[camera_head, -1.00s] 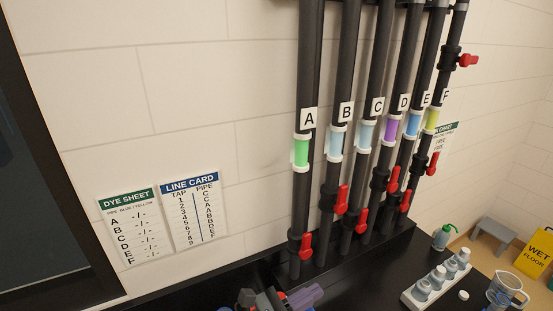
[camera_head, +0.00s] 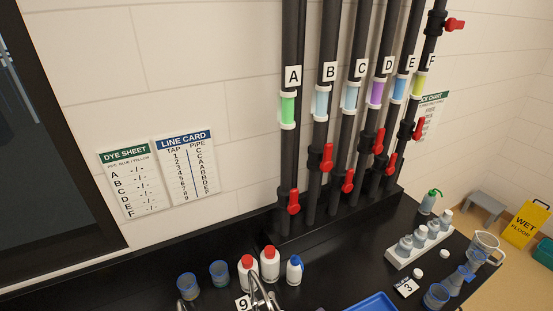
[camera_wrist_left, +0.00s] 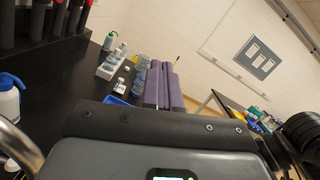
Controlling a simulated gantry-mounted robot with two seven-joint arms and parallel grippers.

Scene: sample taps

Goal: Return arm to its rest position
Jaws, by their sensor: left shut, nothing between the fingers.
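My left gripper (camera_wrist_left: 164,88) shows in the left wrist view, its two purple fingers side by side and shut with nothing between them. It is held up over the area beside the black bench (camera_wrist_left: 66,75), clear of the bottles and cups. In the head view neither gripper shows. The labelled pipes A to F stand against the wall, with pipe A (camera_head: 291,150) nearest and red valve handles such as the one on pipe A (camera_head: 293,202).
Red-capped bottles (camera_head: 269,264), a blue-capped bottle (camera_head: 294,270), blue cups (camera_head: 219,272) and a tap (camera_head: 258,291) stand along the bench front. A white bottle rack (camera_head: 418,246), a blue tray (camera_head: 373,304) and a beaker (camera_head: 484,248) are at the right.

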